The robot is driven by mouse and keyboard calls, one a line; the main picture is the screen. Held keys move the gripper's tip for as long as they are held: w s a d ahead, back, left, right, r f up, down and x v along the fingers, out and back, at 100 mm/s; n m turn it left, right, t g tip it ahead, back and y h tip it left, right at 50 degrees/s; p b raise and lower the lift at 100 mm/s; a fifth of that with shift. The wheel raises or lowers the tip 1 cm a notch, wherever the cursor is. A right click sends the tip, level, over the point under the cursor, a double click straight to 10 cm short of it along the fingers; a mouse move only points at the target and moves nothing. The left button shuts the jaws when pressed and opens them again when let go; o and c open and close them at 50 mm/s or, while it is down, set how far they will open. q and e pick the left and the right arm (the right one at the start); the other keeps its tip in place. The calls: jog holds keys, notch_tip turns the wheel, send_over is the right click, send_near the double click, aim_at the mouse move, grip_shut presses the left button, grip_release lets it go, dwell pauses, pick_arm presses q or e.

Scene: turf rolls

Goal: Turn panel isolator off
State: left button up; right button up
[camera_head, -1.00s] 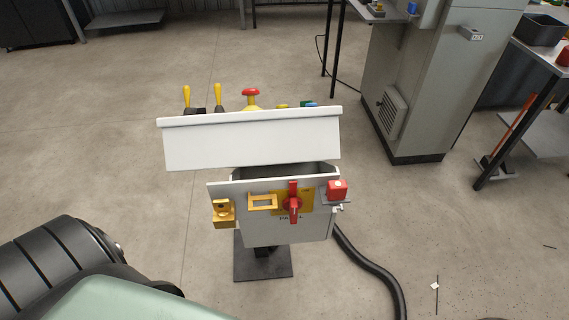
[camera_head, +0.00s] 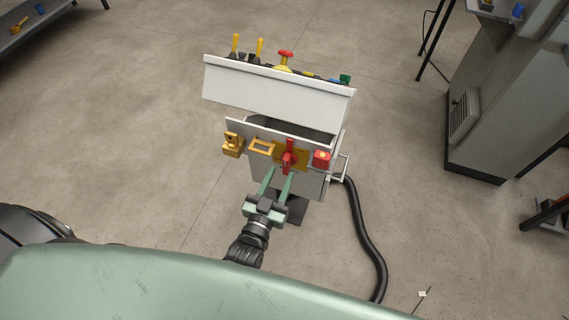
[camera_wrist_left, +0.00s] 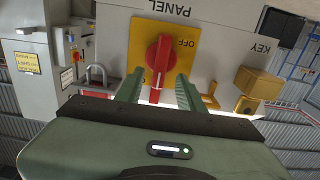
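The panel isolator is a red rotary handle (camera_head: 289,158) on a yellow plate (camera_head: 304,155), on the front of a grey control box. In the left wrist view the red handle (camera_wrist_left: 158,62) stands upright, with "OFF" to its right on the yellow plate (camera_wrist_left: 183,48) and "PANEL" above. My left gripper (camera_head: 281,171) is in front of the box, just below the handle. In the wrist view its two green fingers (camera_wrist_left: 158,88) are apart, with the handle's lower end between them. Whether they touch it is unclear. My right gripper is not in view.
A black cable (camera_head: 369,235) runs along the floor. A grey cabinet (camera_head: 488,110) stands right.

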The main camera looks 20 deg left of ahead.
aim_at(285, 166)
pick_arm(q)
jog(key=w, duration=0.2)
jog(key=shift+w+a, duration=0.1)
jog(key=shift+w, duration=0.7)
jog(key=shift+w+d, duration=0.2)
grip_shut()
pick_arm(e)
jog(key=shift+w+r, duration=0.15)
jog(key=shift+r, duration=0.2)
